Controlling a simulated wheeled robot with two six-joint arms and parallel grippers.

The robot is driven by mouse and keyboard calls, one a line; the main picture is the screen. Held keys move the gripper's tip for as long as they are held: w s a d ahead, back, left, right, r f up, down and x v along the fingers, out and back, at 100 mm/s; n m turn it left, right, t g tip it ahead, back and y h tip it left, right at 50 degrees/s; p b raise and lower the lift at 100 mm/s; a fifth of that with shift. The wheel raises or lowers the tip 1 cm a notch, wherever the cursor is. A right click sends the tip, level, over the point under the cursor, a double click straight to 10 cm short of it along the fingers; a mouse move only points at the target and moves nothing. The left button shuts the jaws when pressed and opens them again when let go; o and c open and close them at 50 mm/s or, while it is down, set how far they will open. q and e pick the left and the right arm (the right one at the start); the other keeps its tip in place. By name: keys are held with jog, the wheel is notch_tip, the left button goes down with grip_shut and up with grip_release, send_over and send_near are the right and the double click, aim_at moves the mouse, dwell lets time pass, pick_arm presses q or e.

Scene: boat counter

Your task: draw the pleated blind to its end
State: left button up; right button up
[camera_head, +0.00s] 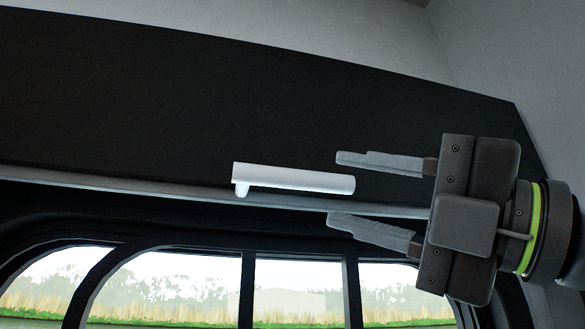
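A wide black panel (200,110), which looks like the blind, covers the area above the windows; no pleats can be made out. A pale grey rail (120,186) runs along its lower edge. A white bar handle (295,179) with a short leg at its left end sits at that edge. My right gripper (336,189) comes in from the right with its two fingers apart, one above and one below the level of the handle. The handle's right end shows between the fingertips, with gaps to both. Depth between them cannot be told. My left gripper is not in view.
Below the rail are dark-framed windows (247,290) with grass and water outside. A grey wall (490,50) stands at the right, close to my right arm. The space left of the handle is clear.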

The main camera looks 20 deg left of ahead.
aim_at(303, 182)
jog(key=p+x, duration=0.1)
jog(key=x, duration=0.6)
jog(key=shift+a, duration=0.25)
jog(key=shift+c, duration=0.2)
grip_shut()
